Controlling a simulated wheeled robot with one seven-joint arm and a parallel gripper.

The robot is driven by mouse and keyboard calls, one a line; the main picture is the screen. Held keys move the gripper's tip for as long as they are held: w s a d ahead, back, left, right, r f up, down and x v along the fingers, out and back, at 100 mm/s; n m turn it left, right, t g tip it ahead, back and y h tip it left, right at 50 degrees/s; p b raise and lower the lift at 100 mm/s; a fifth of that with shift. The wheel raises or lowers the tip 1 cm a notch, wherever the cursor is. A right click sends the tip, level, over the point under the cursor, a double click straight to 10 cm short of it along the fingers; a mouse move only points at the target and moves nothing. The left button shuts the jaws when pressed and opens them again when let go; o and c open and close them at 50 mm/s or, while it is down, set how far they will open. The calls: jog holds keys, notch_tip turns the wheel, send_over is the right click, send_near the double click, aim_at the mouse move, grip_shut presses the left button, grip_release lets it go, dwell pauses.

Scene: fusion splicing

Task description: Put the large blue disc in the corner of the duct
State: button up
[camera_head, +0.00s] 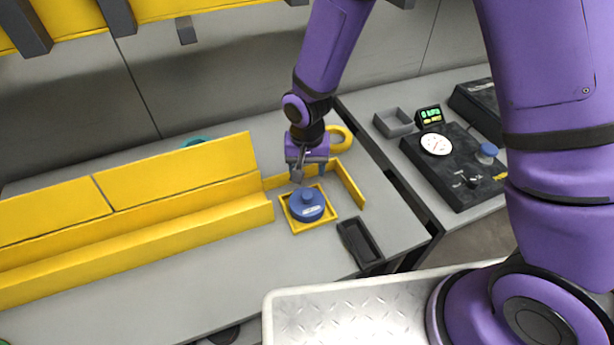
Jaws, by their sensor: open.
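The large blue disc (308,206), with a small knob on top, sits in a square yellow tray (297,229) on the grey bench. The yellow duct (130,232) runs along the bench to the left. Low yellow walls (349,185) form a corner behind and to the right of the tray. My gripper (310,176) is open and empty, pointing down just behind and above the disc. It looks apart from the disc, but the exact gap is hard to tell.
A yellow ring (340,138) lies behind my gripper. A small black tray (360,242) is right of the disc. A black device with a dial (436,145) and a grey box (393,122) are on the right bench, across a gap. The bench front (180,285) is clear.

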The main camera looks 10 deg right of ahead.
jog(key=shift+r, duration=0.5)
jog(key=s+d+r+t, duration=0.1)
jog(key=d+r, duration=0.6)
jog(key=r, duration=0.4)
jog(key=s+d+r+t, duration=0.1)
jog(key=d+r+t, duration=0.1)
jog(key=d+r, duration=0.75)
jog(key=s+d+r+t, duration=0.1)
jog(key=s+d+r, duration=0.3)
jog(key=s+r, duration=0.3)
jog(key=s+d+r+n+t, duration=0.1)
jog(key=s+d+r, duration=0.3)
jog(key=s+r, duration=0.3)
jog(key=s, duration=0.2)
jog(key=shift+s, duration=0.3)
